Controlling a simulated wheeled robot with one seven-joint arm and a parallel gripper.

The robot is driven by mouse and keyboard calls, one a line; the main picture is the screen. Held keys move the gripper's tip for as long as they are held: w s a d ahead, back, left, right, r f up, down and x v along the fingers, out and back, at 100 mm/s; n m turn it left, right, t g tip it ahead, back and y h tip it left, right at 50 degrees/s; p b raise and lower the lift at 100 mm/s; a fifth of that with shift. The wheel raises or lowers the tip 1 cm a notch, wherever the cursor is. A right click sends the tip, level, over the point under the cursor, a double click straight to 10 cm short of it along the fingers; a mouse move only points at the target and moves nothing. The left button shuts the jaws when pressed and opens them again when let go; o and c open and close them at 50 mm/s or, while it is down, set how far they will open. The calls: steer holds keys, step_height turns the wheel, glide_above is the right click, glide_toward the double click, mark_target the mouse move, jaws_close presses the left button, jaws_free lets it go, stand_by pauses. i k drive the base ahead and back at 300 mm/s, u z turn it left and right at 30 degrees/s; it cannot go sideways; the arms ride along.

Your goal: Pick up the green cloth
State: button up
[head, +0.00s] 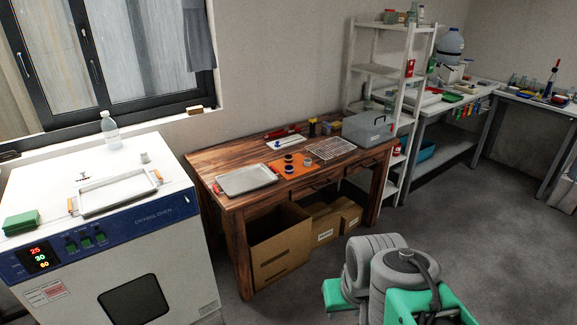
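A folded green cloth (21,222) lies flat on the top of the white drying oven (110,250), near its front left corner at the left side of the head view. It lies just left of a metal tray on the oven top. Nothing covers it. Part of my arm shows at the bottom right, far from the cloth and lower than the oven top. My gripper's fingertips do not show.
The metal tray (118,192) and a clear bottle (110,130) stand on the oven. A wooden table (215,201) holds another tray (246,179), an orange mat and a grey box (367,130). Cardboard boxes (280,247) stand under it. Grey floor between is open.

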mark_target(20, 222)
steer(key=u, duration=2.05)
steer(key=i, duration=0.6)
steer(key=u, duration=0.45)
steer(key=i, duration=2.2)
steer(key=z, duration=0.55)
